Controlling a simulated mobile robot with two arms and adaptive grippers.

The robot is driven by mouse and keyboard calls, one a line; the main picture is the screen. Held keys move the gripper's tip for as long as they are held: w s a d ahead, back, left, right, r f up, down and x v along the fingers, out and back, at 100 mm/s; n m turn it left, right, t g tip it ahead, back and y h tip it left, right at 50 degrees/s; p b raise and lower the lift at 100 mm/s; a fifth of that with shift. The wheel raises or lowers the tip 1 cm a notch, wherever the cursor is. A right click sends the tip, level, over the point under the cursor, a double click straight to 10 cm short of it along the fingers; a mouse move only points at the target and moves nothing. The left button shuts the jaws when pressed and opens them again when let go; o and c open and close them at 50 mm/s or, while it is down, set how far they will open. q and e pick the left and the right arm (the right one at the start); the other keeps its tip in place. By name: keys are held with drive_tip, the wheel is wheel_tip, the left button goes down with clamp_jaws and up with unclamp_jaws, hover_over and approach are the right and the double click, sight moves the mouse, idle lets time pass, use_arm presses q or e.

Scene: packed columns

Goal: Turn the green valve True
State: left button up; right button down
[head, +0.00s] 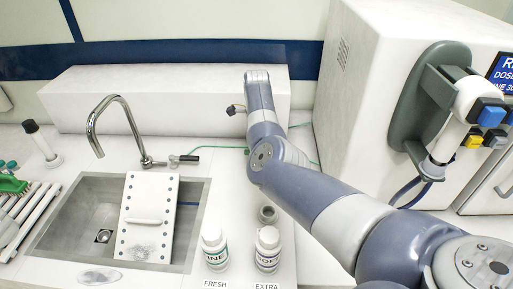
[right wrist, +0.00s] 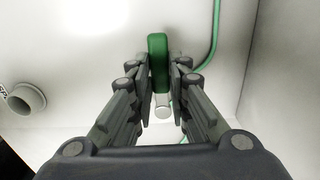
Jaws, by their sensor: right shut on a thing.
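The green valve (right wrist: 158,52) shows in the right wrist view as a narrow upright green handle, seen nearly edge-on. My right gripper (right wrist: 161,78) has its two fingers on either side of the handle and is shut on it. A short pale stem (right wrist: 163,108) shows just below the handle, between the fingers. In the head view my right arm reaches from the lower right to the back of the counter. Its gripper and the valve cannot be made out there. My left gripper is in neither view.
A steel sink (head: 92,213) with a tap (head: 123,117) lies left of my arm, with a white perforated board (head: 148,195) in it. Two white bottles (head: 215,249) (head: 267,250) stand near my forearm. A green hose (right wrist: 215,45) runs right of the valve. A white machine (head: 365,75) stands right.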

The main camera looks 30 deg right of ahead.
drive_tip(key=shift+d+r, duration=0.1)
drive_tip(key=shift+d, duration=0.05)
drive_tip(key=c, duration=1.5)
unclamp_jaws()
wheel_tip(320, 180, up, 12)
drive_tip(key=shift+f, duration=0.1)
